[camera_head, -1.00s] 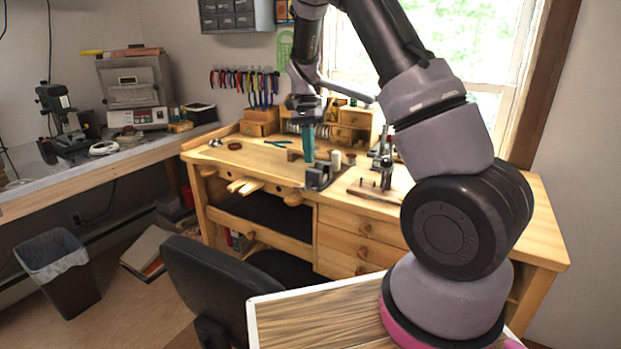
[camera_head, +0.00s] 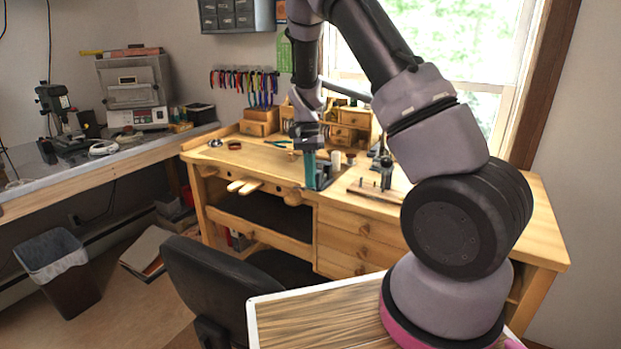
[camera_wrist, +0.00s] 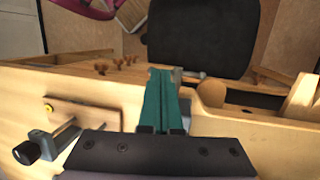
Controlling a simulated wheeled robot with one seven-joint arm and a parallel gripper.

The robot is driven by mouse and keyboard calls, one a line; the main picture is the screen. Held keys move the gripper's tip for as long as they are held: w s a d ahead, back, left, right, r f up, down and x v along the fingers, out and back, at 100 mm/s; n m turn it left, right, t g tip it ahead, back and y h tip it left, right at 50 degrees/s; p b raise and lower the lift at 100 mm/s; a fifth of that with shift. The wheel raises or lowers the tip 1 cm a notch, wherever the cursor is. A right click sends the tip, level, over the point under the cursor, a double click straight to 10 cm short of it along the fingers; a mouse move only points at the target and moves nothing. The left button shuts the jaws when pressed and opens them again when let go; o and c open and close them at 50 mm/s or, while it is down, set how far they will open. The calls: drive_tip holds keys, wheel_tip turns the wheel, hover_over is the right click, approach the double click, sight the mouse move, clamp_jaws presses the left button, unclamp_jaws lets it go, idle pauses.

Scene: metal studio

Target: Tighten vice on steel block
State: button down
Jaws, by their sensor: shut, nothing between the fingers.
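My gripper (camera_head: 310,186) has teal fingers that point down, shut and empty, at the front of the wooden workbench. A small dark grey vice (camera_head: 324,174) stands on the bench just right of the fingers in the head view. In the wrist view the shut fingers (camera_wrist: 160,74) cover most of it. Only a bit of grey metal (camera_wrist: 178,74) and a short bar (camera_wrist: 195,74) show beside the tips. I cannot tell whether the fingers touch the vice. The steel block cannot be made out.
The workbench (camera_head: 350,225) has a wooden strip with upright tools (camera_head: 375,191) right of the vice. A white cylinder (camera_head: 336,158) stands behind it. Small wooden drawers (camera_head: 350,120) stand at the back. A black chair (camera_head: 215,285) is in front.

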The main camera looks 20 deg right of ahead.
drive_tip(key=shift+s+d+t+y, duration=0.2)
drive_tip(key=shift+t+y, duration=0.2)
drive_tip(key=shift+y, duration=0.1)
drive_tip(key=f+t+y, duration=0.1)
drive_tip(key=s+d+t+y, duration=0.1)
drive_tip(key=t+y, duration=0.1)
drive_tip(key=shift+f+n, duration=0.3)
drive_tip(key=shift+f, duration=0.1)
idle(0.3)
